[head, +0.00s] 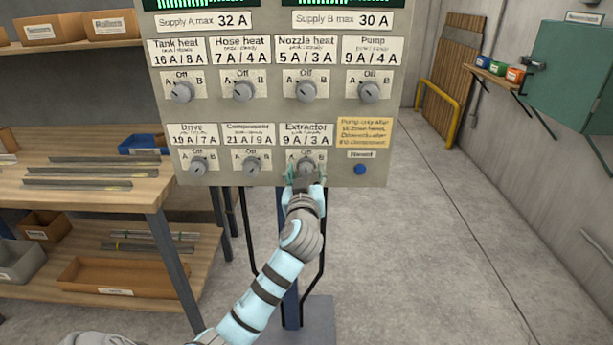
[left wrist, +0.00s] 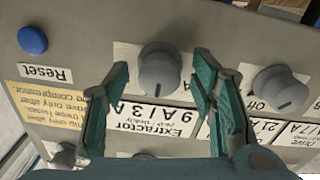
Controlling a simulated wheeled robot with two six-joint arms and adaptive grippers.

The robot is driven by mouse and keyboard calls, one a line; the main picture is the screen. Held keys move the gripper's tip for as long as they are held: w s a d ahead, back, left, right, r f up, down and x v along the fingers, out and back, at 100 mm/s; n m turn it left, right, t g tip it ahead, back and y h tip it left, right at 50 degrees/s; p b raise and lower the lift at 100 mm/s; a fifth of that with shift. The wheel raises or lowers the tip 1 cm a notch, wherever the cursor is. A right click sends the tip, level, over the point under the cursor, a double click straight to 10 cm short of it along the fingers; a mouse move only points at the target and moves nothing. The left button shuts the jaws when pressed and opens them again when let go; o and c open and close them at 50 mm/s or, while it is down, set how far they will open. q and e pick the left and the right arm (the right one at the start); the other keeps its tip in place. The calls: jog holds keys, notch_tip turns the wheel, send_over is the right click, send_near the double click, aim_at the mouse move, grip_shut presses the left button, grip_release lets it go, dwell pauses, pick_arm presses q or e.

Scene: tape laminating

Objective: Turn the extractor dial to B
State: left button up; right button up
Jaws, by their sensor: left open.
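The Extractor dial (head: 306,163) is a round grey knob at the lower right of the panel (head: 225,120), under the label "Extractor 9 A / 3 A". My left gripper (head: 304,177) is in front of it and partly hides it. In the left wrist view, which shows the panel upside down, the Extractor dial (left wrist: 160,72) sits between my two open green fingers, one on each side. I cannot tell whether they touch it. Its dark pointer mark faces the label side, roughly toward Off. The B mark beside the dial is hard to read.
The Compressor dial (head: 251,165) is close on the left. The blue Reset button (head: 360,169) and a yellow note (head: 366,132) are on the right. A workbench (head: 110,195) with metal bars stands at left. The floor at right is clear.

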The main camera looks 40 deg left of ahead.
pick_arm(q)
jog(key=shift+d, duration=0.1)
jog(key=c, duration=1.1)
jog(key=shift+c, duration=0.2)
jog(key=m+p, duration=0.3)
jog(key=m, duration=0.1)
jog(key=shift+r, duration=0.2)
jog(key=m+p, duration=0.2)
jog(key=m, duration=0.1)
jog(key=shift+f+m+p, duration=0.1)
jog(key=shift+m+p, duration=0.55)
jog(key=shift+m, duration=0.15)
